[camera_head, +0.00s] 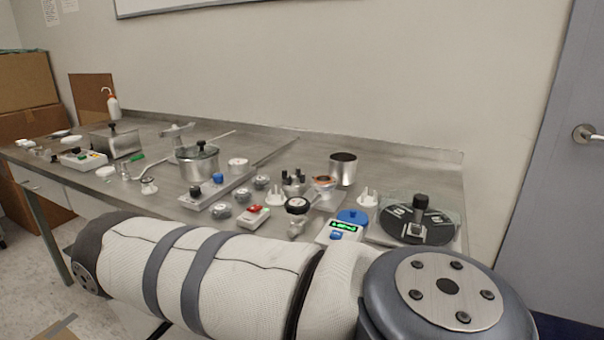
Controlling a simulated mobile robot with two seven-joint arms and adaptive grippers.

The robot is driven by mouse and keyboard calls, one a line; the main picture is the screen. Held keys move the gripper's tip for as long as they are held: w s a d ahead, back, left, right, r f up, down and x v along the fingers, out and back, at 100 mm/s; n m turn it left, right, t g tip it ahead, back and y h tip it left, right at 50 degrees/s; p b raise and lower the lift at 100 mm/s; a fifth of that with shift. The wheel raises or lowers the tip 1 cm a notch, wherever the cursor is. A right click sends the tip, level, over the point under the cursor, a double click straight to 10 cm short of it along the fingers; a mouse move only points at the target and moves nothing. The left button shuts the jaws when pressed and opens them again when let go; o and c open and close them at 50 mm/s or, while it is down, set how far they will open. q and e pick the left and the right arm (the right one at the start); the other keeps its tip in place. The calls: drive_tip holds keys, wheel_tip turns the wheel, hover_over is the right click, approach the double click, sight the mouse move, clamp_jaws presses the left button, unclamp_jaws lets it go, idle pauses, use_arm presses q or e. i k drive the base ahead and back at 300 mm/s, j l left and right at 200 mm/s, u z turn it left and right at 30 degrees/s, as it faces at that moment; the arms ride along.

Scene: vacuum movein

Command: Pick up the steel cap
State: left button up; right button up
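A steel cylinder (343,169) with a dark top stands upright near the back of the steel bench, right of the middle. It may be the steel cap, but I cannot tell for sure. A steel pot (197,162) with a dark lid and knob stands further left. Several small grey and metal parts lie between them, too small to tell apart. One of my arms, pale with grey bands, crosses the foreground and hides the bench's front edge. Neither of my grippers is in view.
The bench (405,177) is crowded with small parts. A blue and white device (343,226) with a green display and a round black plate (417,224) stand at the right. A steel box (117,142) and a wash bottle (112,104) are at the left. A wall closes the back.

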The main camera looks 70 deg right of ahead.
sight(296, 185)
drive_tip(key=i+j+z, duration=0.1)
drive_tip(key=i+z, duration=0.35)
drive_tip(key=i+j+z, duration=0.25)
drive_tip(key=i+z, duration=0.2)
drive_tip(key=i+j+z, duration=0.45)
drive_tip(key=j+z, duration=0.15)
drive_tip(key=z, duration=0.3)
drive_tip(key=j+z, duration=0.15)
drive_tip(key=z, duration=0.25)
drive_tip(key=j+z, duration=0.15)
drive_tip(key=z, duration=0.3)
drive_tip(key=j+z, duration=0.15)
drive_tip(key=z, duration=0.3)
drive_tip(key=j+z, duration=0.15)
drive_tip(key=z, duration=0.25)
